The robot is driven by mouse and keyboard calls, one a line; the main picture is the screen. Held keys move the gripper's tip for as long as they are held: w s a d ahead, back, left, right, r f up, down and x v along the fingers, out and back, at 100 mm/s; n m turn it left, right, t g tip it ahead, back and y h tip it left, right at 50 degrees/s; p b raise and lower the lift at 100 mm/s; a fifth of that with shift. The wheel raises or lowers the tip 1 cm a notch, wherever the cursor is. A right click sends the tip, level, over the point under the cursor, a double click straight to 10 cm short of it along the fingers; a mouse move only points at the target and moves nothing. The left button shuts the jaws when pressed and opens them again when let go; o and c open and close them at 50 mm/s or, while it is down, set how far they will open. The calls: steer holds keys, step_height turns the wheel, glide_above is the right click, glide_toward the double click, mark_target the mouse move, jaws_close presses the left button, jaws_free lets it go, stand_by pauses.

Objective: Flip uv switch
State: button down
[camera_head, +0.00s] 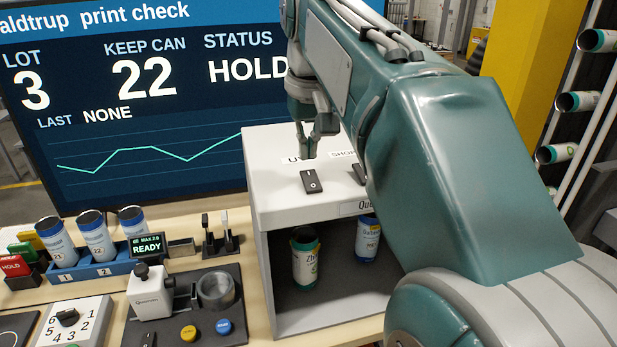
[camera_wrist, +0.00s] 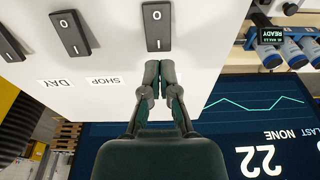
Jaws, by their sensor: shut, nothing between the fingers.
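The UV switch (camera_head: 312,181) is a black rocker on top of a white cabinet (camera_head: 262,185), just in front of a label of which "U" shows. The same switch (camera_wrist: 157,25) is at the top of the wrist view, with an "O" at its far end and an "I" nearer my gripper. My gripper (camera_head: 309,150) points down over the label, just behind the switch. In the wrist view my gripper (camera_wrist: 159,66) has its fingers together and empty, close to the switch's "I" end. I cannot tell whether they touch it.
A second rocker switch (camera_wrist: 71,34) stands beside it, with a third at the wrist view's edge. Cans (camera_head: 306,258) stand inside the cabinet. A large screen (camera_head: 120,110) reading HOLD rises behind. The blue can rack (camera_head: 122,267) and a small press (camera_head: 150,295) are to the left.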

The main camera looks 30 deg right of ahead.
mark_target(308, 173)
steer(key=shift+f, duration=1.5)
stand_by(1.0)
steer(key=shift+r, duration=3.5)
